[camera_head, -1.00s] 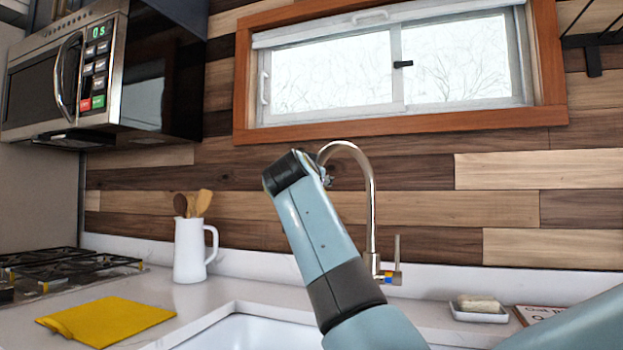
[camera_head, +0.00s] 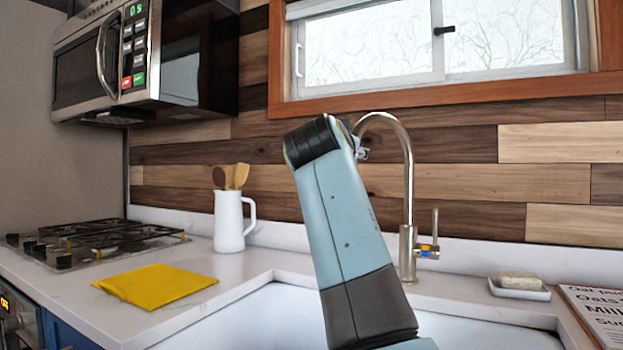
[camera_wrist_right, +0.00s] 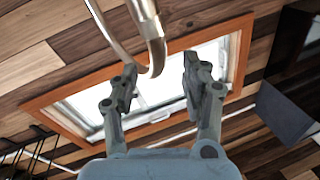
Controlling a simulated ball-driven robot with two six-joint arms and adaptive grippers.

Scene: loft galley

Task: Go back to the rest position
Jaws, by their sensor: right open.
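My right arm rises from the bottom middle of the head view in front of the sink, its upper end near the faucet (camera_head: 408,190). In the right wrist view my right gripper (camera_wrist_right: 158,88) is open, with nothing between its fingers. The faucet spout (camera_wrist_right: 150,30) comes down from the top of that view, its end between or just beyond the fingers; I cannot tell how near. The window (camera_wrist_right: 140,85) is behind them. My left gripper is not in view.
A yellow cloth (camera_head: 155,285) lies on the counter, left of the sink (camera_head: 270,315). A white pitcher (camera_head: 228,222) with wooden utensils stands behind it. The stove (camera_head: 95,242) is at left, the microwave (camera_head: 125,60) above. A soap dish (camera_head: 519,290) and printed card (camera_head: 598,312) are at right.

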